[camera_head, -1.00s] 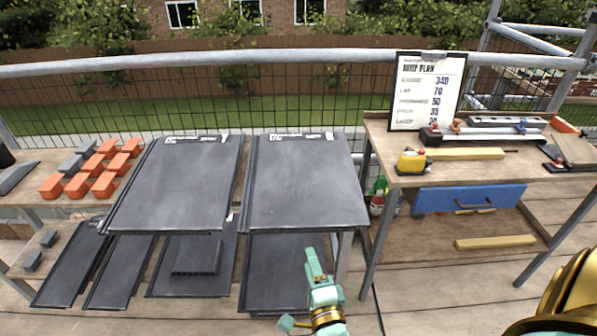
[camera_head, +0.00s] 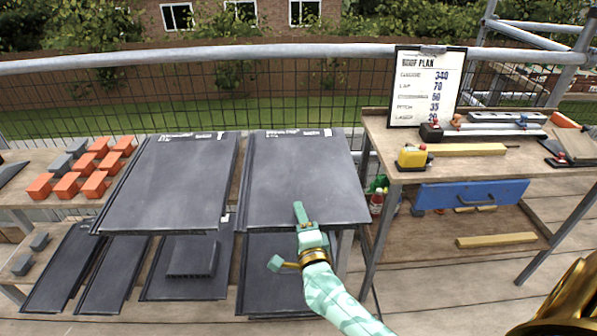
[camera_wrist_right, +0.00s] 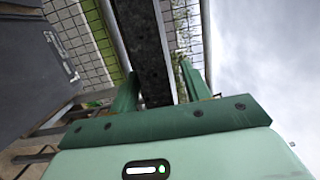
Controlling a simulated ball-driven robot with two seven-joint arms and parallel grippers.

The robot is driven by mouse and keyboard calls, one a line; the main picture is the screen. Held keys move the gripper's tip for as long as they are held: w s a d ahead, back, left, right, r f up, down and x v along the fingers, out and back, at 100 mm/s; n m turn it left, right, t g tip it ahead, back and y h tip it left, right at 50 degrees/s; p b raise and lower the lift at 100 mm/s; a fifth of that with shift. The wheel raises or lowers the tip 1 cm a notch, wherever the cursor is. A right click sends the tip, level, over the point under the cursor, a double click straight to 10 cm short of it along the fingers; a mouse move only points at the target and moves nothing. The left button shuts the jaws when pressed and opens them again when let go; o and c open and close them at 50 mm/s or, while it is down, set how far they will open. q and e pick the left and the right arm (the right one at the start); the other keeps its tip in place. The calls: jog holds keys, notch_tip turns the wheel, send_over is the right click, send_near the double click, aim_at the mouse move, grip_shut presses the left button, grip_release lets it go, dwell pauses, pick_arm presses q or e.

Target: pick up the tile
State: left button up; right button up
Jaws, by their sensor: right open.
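Two large dark grey tiles lie side by side on the upper level of the stand, the left tile (camera_head: 172,180) and the right tile (camera_head: 300,175). My right gripper (camera_head: 287,238) is at the front edge of the right tile. It is open, with one finger overlapping the tile's front edge in the picture and the other lower down, in front of it. In the right wrist view, a dark slab edge (camera_wrist_right: 150,50) shows between the two separated fingers (camera_wrist_right: 160,90). Contact cannot be told. My left gripper is not in view.
Several smaller dark tiles (camera_head: 115,272) lie on the level below. Orange blocks (camera_head: 66,185) sit on the left bench. A right bench (camera_head: 480,168) holds a plan board (camera_head: 425,88), a yellow tool (camera_head: 412,157) and bars. A metal rail (camera_head: 250,53) runs behind.

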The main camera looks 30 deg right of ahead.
grip_shut()
jog(key=shift+f, duration=0.1)
dwell(1.1)
